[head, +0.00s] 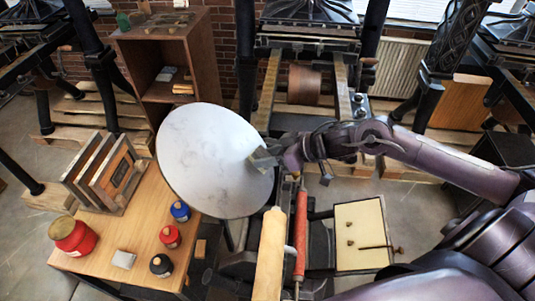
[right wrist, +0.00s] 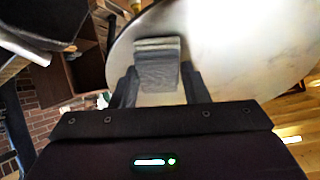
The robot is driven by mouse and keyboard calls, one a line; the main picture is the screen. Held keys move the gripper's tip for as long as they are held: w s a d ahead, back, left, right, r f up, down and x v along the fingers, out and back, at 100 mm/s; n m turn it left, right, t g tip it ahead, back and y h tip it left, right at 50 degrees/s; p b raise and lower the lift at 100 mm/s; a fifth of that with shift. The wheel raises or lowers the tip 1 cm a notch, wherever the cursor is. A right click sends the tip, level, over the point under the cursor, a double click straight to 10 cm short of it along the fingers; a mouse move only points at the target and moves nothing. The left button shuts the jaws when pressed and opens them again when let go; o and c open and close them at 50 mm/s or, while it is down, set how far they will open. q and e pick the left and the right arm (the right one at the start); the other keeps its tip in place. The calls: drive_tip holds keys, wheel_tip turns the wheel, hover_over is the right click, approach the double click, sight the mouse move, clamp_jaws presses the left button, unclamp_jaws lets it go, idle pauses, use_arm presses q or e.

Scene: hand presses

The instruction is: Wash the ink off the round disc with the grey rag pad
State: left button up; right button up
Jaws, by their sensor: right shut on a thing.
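The round disc (head: 205,150) is large, pale grey-white and tilted, with faint grey smudges over its face. It also fills the upper right of the right wrist view (right wrist: 235,50). My right gripper (head: 264,160) is at the disc's right edge and shut on the grey rag pad. In the right wrist view the pad (right wrist: 157,68) sits between the two fingers, its front end over the disc's face. The pad seems to lie against the disc, but I cannot tell for sure whether it touches. My left gripper is not in view.
A wooden table (head: 140,235) at left carries a red can (head: 73,237), several small ink jars, a pale block (head: 124,259) and a wooden rack (head: 105,170). Below the disc are a cream roller (head: 269,255) and a red roller (head: 300,235). A cream-topped tray (head: 361,235) stands at right.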

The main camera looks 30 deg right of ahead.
drive_tip(key=shift+s+d+r+p, duration=0.25)
drive_tip(key=shift+r+p, duration=0.35)
drive_tip(key=shift+p, duration=0.3)
drive_tip(key=shift+s+d+r+p, duration=0.2)
drive_tip(key=shift+d+r+p, duration=0.15)
drive_tip(key=shift+r+p, duration=0.35)
drive_tip(key=shift+s+d+r+p, duration=0.25)
drive_tip(key=shift+r+p, duration=0.2)
drive_tip(key=shift+p, duration=0.6)
drive_tip(key=shift+s+d+r+p, duration=0.2)
drive_tip(key=shift+s+d+r, duration=0.05)
drive_tip(key=shift+d+r, duration=0.25)
drive_tip(key=shift+s+d+r+p, duration=0.15)
drive_tip(key=shift+s+d+r, duration=0.15)
drive_tip(key=shift+r, duration=0.3)
drive_tip(key=shift+w, duration=0.1)
drive_tip(key=shift+d, duration=0.1)
